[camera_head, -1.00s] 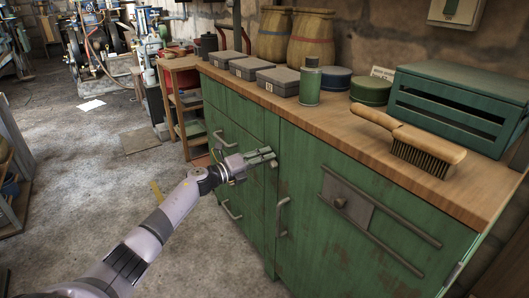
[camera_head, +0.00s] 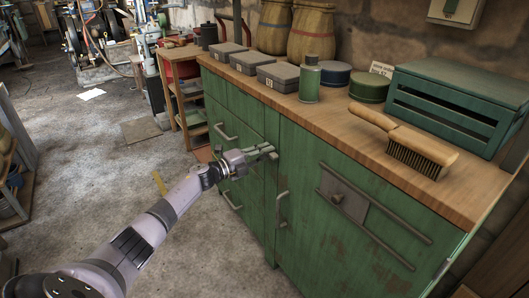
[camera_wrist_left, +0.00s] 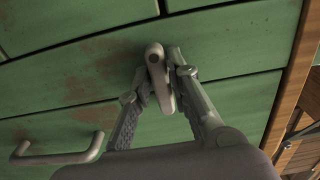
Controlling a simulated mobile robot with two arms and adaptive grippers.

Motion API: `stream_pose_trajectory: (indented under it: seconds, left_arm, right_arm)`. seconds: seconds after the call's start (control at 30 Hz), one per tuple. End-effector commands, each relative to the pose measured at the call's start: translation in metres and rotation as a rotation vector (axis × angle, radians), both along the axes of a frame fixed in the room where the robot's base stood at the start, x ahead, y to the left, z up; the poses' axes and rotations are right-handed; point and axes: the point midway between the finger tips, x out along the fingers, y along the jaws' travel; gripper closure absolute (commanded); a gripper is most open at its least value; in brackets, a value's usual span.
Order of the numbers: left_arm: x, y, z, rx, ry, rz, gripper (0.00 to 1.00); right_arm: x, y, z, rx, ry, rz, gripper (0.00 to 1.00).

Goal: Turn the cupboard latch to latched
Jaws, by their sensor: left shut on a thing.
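The cupboard latch is a small grey lever (camera_wrist_left: 160,78) on the green cupboard front, seen in the left wrist view. It lies roughly across the board seams, slightly tilted. My left gripper (camera_wrist_left: 161,80) has one finger on each side of the lever and is shut on it. In the head view my left gripper (camera_head: 264,152) is at the front of the green cupboard (camera_head: 315,235), left of the door, and largely hides the latch. Whether the latch counts as latched cannot be told. My right gripper is not in view.
A grey door handle (camera_head: 281,209) sits just below right of the gripper; it also shows in the left wrist view (camera_wrist_left: 57,155). Drawer handles (camera_head: 226,134) are to the left. A brush (camera_head: 415,150) and a green crate (camera_head: 450,105) stand on the wooden top.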

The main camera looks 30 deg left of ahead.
Motion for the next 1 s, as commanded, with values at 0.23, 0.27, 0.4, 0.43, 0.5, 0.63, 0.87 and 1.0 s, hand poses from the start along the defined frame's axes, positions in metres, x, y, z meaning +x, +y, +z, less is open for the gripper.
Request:
stream_pose_trajectory:
  seconds: [0.23,0.27,0.4,0.43,0.5,0.63,0.87,1.0]
  left_arm:
    - [0.001,0.003,0.002,-0.002,-0.001,0.006,1.00]
    - [0.001,0.003,0.002,-0.002,-0.001,0.006,1.00]
    - [0.001,0.002,0.002,-0.002,-0.001,0.006,0.75]
    - [0.000,0.002,0.001,-0.002,-0.001,0.005,0.73]
    - [0.000,0.002,0.001,-0.002,-0.001,0.004,0.69]
    - [0.000,0.001,0.001,-0.001,-0.001,0.003,0.66]
    - [-0.001,0.001,0.000,0.000,0.000,0.001,0.66]
    - [-0.011,0.006,-0.001,-0.001,0.001,0.002,0.66]
  right_arm:
    - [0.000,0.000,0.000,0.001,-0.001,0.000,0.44]
    - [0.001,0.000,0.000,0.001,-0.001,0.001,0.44]
    - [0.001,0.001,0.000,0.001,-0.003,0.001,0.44]
    - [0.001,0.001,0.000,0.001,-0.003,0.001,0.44]
    - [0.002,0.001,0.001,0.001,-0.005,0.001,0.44]
    - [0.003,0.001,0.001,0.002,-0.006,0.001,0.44]
    - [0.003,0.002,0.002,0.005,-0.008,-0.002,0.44]
    - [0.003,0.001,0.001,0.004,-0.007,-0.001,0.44]
